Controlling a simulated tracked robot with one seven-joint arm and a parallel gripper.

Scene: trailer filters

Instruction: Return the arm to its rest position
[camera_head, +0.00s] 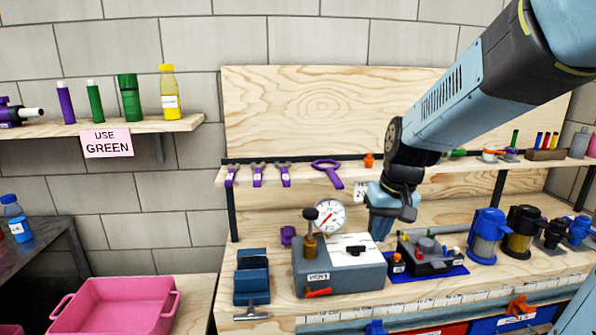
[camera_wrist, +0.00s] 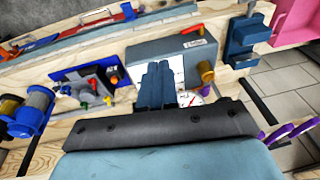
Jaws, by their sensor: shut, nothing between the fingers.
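My arm (camera_head: 470,90) reaches in from the upper right of the head view. It bends down at the wrist over the workbench. My gripper (camera_head: 382,228) points down just right of the grey gauge box, and its fingertips are partly hard to make out there. In the wrist view my gripper (camera_wrist: 158,75) shows two blue-grey fingers side by side, shut, with nothing held. It overlaps the grey box (camera_wrist: 140,50) in that view; I cannot tell whether they touch.
The grey box (camera_head: 340,275) with a dial gauge (camera_head: 330,217) stands on the bench beside a blue vise (camera_head: 252,277). Blue and black filter housings (camera_head: 487,236) stand right. A tool shelf (camera_head: 270,172) runs behind. A pink bin (camera_head: 120,308) is at lower left.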

